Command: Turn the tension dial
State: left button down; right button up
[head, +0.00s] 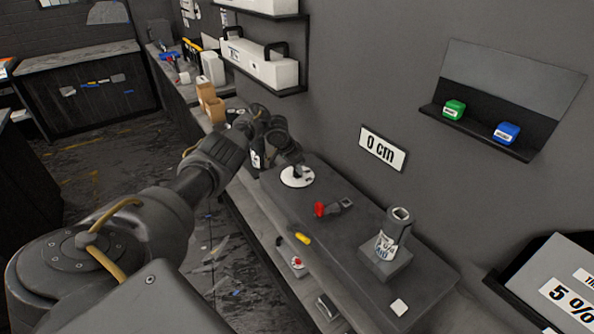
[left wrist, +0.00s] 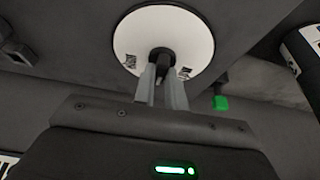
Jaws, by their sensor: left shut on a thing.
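The tension dial is a white disc with a dark central knob; the disc (head: 291,181) lies on the far end of the grey bench top in the head view. It fills the top middle of the left wrist view (left wrist: 193,38), with small dark markings near its rim. My left gripper (head: 297,168) reaches down to the dial from the left. In the left wrist view its two fingers (left wrist: 163,75) are closed around the dark knob. The fingers partly hide the knob, and the dial's setting is not readable. My right gripper is not in view.
On the same bench top (head: 340,245) are a red-ended lever (head: 321,209) and a pedestal with a labelled cylinder (head: 395,225). A "0 cm" sign (head: 383,148) is on the wall. A shelf holds a green block (head: 454,109) and a blue block (head: 507,132).

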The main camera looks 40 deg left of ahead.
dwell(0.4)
pick_arm(q)
jog(key=c, duration=1.4)
grip_release()
jog(key=shift+c, duration=0.2)
jog(key=v, duration=0.5)
jog(key=shift+w+a, duration=0.1)
jog(key=p+v, duration=0.4)
jog(key=v, duration=0.2)
jog(key=shift+f, duration=0.1)
